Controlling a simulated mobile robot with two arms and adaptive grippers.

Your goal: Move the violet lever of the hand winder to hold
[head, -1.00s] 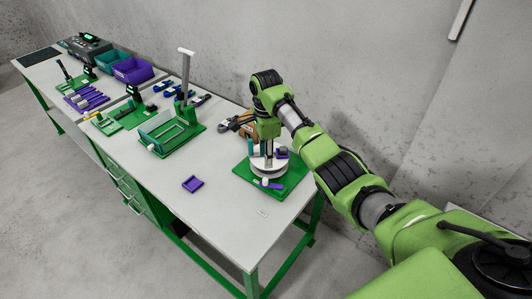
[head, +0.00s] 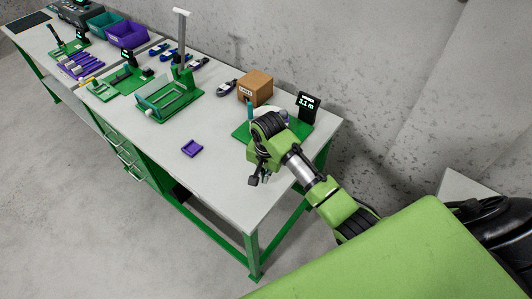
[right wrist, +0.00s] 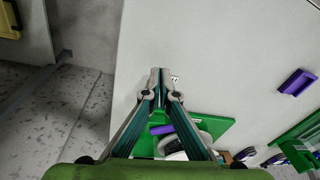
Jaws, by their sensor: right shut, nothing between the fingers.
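The hand winder's green base plate (head: 241,131) lies at the right end of the table. My right arm hides most of the winder in the head view. In the right wrist view, the green plate (right wrist: 217,124) carries a pale round part (right wrist: 170,145) with the violet lever (right wrist: 162,129) beside it, seen between my fingers. I cannot read the lever's setting. My right gripper (head: 254,181) is over the table in front of the winder, shut and empty. Its fingertips meet in the right wrist view (right wrist: 160,74), apart from the lever. My left gripper is not in view.
A small display reading 3.1 m (head: 309,106) and a cardboard box (head: 256,88) stand behind the winder. A violet tray (head: 192,148) lies left of it on clear table. A green stand with a tall post (head: 181,50) is farther left.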

